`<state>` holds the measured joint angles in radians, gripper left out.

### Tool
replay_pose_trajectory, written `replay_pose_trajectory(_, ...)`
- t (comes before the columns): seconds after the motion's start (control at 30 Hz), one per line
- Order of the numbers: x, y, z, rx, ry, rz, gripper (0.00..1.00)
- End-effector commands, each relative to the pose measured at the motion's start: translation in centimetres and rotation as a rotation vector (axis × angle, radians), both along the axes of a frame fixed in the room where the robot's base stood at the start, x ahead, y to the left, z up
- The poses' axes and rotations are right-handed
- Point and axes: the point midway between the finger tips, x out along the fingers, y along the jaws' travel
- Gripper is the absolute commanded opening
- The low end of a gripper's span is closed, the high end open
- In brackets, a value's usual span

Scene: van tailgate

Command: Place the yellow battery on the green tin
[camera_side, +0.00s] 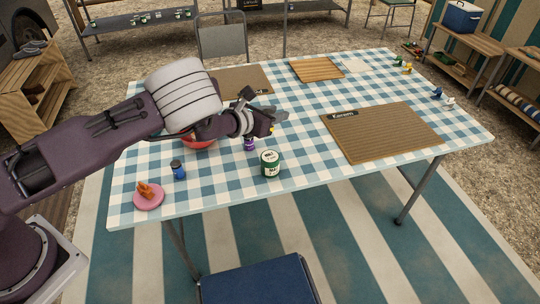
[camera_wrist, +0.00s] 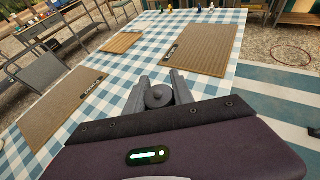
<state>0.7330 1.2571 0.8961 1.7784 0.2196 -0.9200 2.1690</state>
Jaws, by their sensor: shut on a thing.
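The green tin (camera_side: 270,164), with a white label band, stands upright near the front edge of the checked tablecloth. My gripper (camera_side: 276,117) is in the air above and behind the tin, apart from it. It is shut on the yellow battery (camera_side: 271,131), of which only a small yellow part shows below the fingers in the side view. In the wrist view my gripper (camera_wrist: 157,90) has a dark round end between its fingers, and no yellow shows there. The tin is not visible in the wrist view.
A purple can (camera_side: 249,145) stands just left of the tin. A red bowl (camera_side: 200,144), a blue bottle (camera_side: 179,170) and a pink plate (camera_side: 149,201) lie further left. A brown mat (camera_side: 382,132) covers the right. Cloth right of the tin is clear.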

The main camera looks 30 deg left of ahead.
Motion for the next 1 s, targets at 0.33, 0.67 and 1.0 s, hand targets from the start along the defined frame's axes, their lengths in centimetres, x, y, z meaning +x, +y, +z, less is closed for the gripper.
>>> replay_pose_trajectory(0.33, 0.1, -0.7, -6.0, 0.001, 0.000, -0.010, 0.00)
replay_pose_trajectory(0.67, 0.1, -0.7, -9.8, 0.001, -0.002, -0.010, 0.00)
replay_pose_trajectory(1.0, 0.0, -0.6, -10.1, 0.001, -0.001, -0.009, 0.51)
